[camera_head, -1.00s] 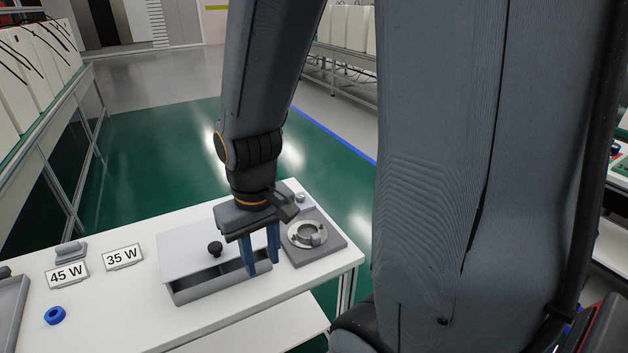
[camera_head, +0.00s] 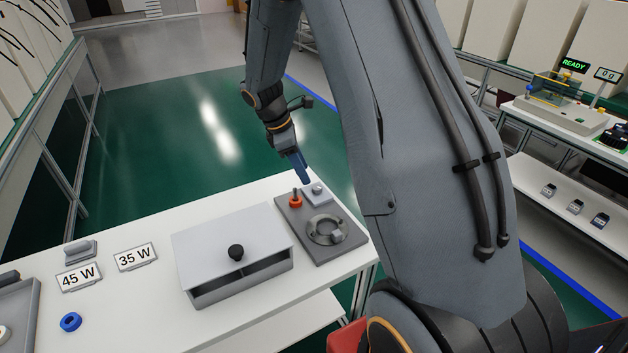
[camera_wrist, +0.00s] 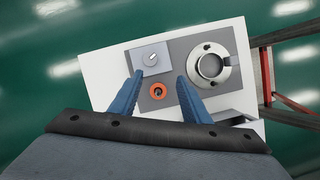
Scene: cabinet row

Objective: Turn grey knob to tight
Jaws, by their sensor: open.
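A small round grey knob (camera_wrist: 152,59) with a light pointer line sits on a pale square block (camera_wrist: 150,70) in the wrist view. In the head view the knob (camera_head: 317,187) is at the far corner of the grey plate. My gripper (camera_wrist: 159,76) is open and empty, with blue fingers pointing toward the block; the knob shows beyond the fingertips, between their lines. In the head view my gripper (camera_head: 305,180) is just above and beside the block; the gap to it is hard to judge. Any tight marking is too small to read.
An orange-red ring with a dark post (camera_head: 296,200) stands close to the block. A metal ring fixture (camera_head: 327,230) with a grey lug is on the same plate. A grey box with a black knob (camera_head: 236,252) stands left.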

